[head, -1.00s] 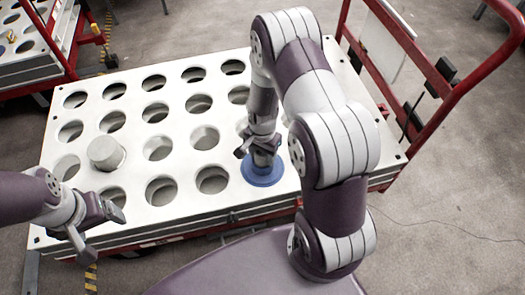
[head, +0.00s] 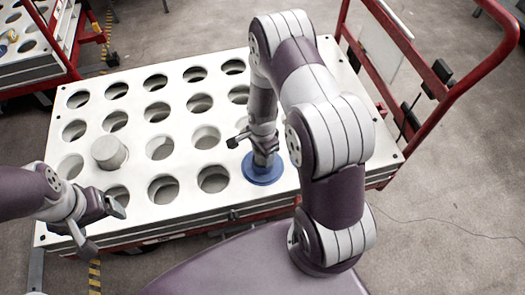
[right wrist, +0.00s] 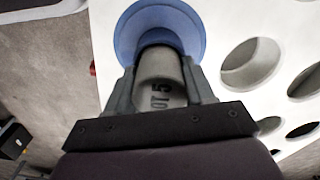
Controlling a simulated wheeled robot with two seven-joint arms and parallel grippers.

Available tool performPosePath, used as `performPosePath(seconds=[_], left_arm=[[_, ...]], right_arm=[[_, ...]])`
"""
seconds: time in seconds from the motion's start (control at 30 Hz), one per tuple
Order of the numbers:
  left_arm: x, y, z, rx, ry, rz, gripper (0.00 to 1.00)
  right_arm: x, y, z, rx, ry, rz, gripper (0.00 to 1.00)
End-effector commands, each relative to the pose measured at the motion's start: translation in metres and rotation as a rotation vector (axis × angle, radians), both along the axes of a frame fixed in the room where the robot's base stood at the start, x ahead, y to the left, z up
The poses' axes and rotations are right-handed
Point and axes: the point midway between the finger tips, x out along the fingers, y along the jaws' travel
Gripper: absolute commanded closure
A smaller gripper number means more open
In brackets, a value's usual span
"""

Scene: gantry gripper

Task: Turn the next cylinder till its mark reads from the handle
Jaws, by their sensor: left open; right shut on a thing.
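My right gripper (head: 264,150) points down over the front right of the white holed board (head: 225,204) and is shut on a pale cylinder (right wrist: 158,72). The cylinder stands in a blue ring (head: 263,173), and the ring also shows in the right wrist view (right wrist: 128,38). Dark characters like "OT 5" (right wrist: 162,98) show on the cylinder between the fingers; part of the mark may be hidden. The red cart handle (head: 480,65) is at the right. My left gripper (head: 104,228) is open and empty at the board's front left.
Another pale cylinder (head: 110,152) stands in a left hole of the board. The other holes in sight look empty. A second cart (head: 40,60) with a holed board is at the upper left. My right arm hides part of the board.

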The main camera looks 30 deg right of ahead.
Motion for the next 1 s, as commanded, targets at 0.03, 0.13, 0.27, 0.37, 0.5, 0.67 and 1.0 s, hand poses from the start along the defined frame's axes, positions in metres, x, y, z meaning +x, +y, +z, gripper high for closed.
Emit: performPosePath(seconds=[0.03,0.13,0.27,0.37,0.5,0.67,1.0], left_arm=[[0.0,0.0,0.002,0.0,0.0,0.0,0.17],[0.0,0.0,0.01,0.0,0.0,0.0,0.17],[0.0,0.0,0.015,0.0,0.0,0.0,0.17],[0.0,0.0,0.014,0.0,0.0,0.0,0.17],[0.0,0.0,0.013,0.0,0.0,0.0,0.17],[0.0,0.0,0.023,0.0,0.0,0.0,0.17],[0.0,0.0,0.026,0.0,0.0,0.0,0.17]], right_arm=[[0.0,0.0,0.002,0.0,-0.001,-0.016,0.97],[0.001,0.0,0.004,0.0,-0.001,-0.117,0.97],[0.0,0.0,0.002,0.0,0.0,-0.237,0.97],[0.0,0.0,0.001,0.0,-0.001,-0.262,0.97],[0.0,0.0,0.0,0.0,-0.001,-0.261,0.97],[0.0,0.0,0.004,0.0,0.0,-0.376,0.97],[0.001,0.0,0.0,0.0,-0.002,-0.522,0.97]])
